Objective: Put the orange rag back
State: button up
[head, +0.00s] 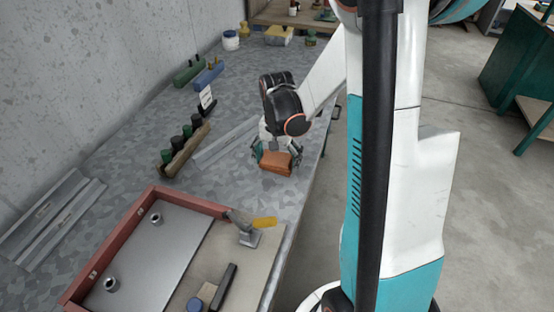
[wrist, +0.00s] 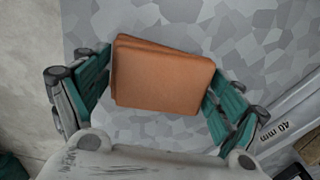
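The orange rag (head: 276,162) is a folded, flat-sided bundle near the right edge of the grey table. In the wrist view, the rag (wrist: 162,78) lies between the two green fingers of my gripper (wrist: 160,88), slightly turned. The fingers touch its left and right sides, so my gripper looks shut on it. In the head view, my gripper (head: 277,156) points down at the rag from above. I cannot tell whether the rag rests on the table or is just above it.
A bottle rack (head: 186,150) and metal strips (head: 225,143) lie left of my gripper. Jars and a yellow sponge (head: 279,36) stand at the far end. The wall is on the left.

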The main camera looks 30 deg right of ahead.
aim_at(277, 158)
dwell(0.4)
notch_tip(277, 158, up, 12)
jog(key=p, duration=0.4)
jog(key=shift+r, duration=0.2)
dwell(0.4)
